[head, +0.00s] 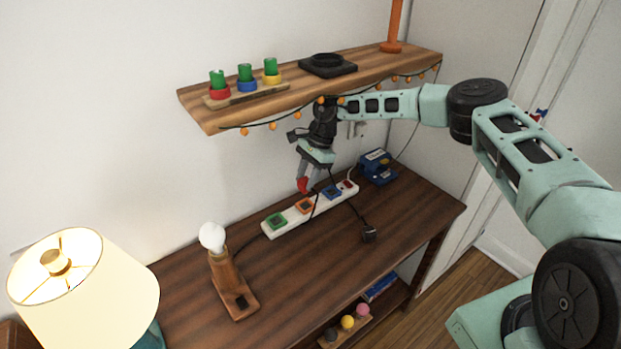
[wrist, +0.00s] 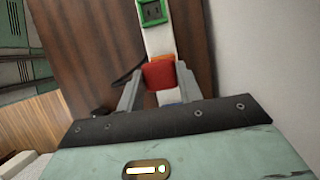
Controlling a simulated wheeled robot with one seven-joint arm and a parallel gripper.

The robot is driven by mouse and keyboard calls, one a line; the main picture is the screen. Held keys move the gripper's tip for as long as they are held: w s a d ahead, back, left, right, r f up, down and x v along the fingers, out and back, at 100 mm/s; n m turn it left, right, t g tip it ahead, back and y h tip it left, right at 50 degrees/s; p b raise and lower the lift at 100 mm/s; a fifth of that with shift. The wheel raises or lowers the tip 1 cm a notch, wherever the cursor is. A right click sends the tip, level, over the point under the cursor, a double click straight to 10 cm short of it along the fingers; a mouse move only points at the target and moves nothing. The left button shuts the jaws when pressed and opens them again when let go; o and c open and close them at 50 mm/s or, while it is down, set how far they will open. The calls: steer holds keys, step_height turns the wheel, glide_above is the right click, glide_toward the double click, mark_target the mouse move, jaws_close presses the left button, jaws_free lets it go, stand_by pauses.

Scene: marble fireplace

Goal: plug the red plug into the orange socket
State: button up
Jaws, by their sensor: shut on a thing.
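My gripper (head: 304,178) is shut on the red plug (head: 304,185) and holds it just above the power strip (head: 331,204). In the wrist view the red plug (wrist: 160,73) sits between the two fingers and hides part of the strip. The orange socket (head: 304,206) is on the strip just below the plug in the head view. In the wrist view only a thin orange edge shows at the plug's far side. The plug looks apart from the socket, but the exact gap is hard to tell. A green socket (head: 277,221) and a blue socket (head: 332,192) lie either side.
A bulb lamp (head: 225,265) stands left of the strip, and a blue device (head: 377,167) is right of it. A black plug (head: 368,233) lies in front. A shelf (head: 300,88) with hanging lights is above my gripper.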

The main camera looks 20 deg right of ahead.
steer(key=shift+f, duration=0.1)
steer(key=shift+f+b, duration=1.95)
steer(key=shift+f, duration=0.9)
steer(key=shift+f, duration=0.6)
stand_by(0.5)
steer(key=o, duration=1.1)
steer(key=shift+r, duration=0.1)
steer(key=b+v, duration=0.2)
steer(key=v, duration=0.5)
steer(key=shift+d+r, duration=0.1)
steer(key=shift+r, duration=0.1)
